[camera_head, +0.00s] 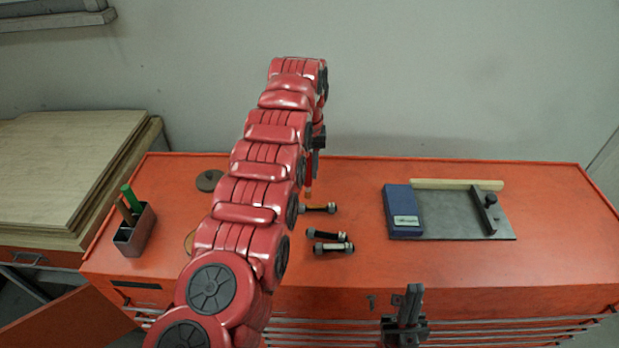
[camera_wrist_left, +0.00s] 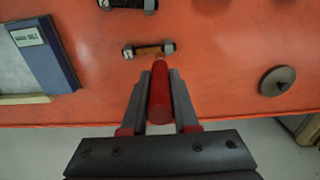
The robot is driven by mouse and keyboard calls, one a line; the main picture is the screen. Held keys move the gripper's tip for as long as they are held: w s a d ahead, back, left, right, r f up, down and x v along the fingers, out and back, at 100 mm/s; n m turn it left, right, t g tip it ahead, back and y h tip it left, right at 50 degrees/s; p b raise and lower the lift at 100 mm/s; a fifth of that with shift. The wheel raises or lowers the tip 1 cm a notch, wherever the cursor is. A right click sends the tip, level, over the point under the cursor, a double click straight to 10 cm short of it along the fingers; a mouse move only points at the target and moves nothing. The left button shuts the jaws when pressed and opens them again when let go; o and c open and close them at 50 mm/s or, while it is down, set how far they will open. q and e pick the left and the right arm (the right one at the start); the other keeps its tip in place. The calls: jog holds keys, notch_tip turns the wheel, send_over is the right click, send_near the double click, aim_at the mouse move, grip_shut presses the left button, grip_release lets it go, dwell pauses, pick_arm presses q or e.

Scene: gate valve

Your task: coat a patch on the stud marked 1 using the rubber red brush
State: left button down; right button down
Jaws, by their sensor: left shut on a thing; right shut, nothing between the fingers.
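My left gripper (camera_head: 314,152) is shut on the red brush (camera_head: 308,177), which points down above the toolbox top. In the left wrist view the red brush (camera_wrist_left: 159,92) stands between the fingers, its tip near a stud (camera_wrist_left: 150,50) with an orange-brown middle and grey nuts. That stud (camera_head: 318,209) lies nearest the brush in the head view; I cannot tell if they touch. Two more studs, a dark one (camera_head: 326,235) and a pale one (camera_head: 333,248), lie nearer the front. My right gripper (camera_head: 405,305) is shut and empty at the front edge.
A grey holder (camera_head: 133,239) with green and brown handles stands at left. A round disc (camera_head: 209,180) lies behind it. My left arm hides part of the top.

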pick_arm(q)
jog(key=shift+r, duration=2.15)
jog(key=shift+s+f, duration=0.1)
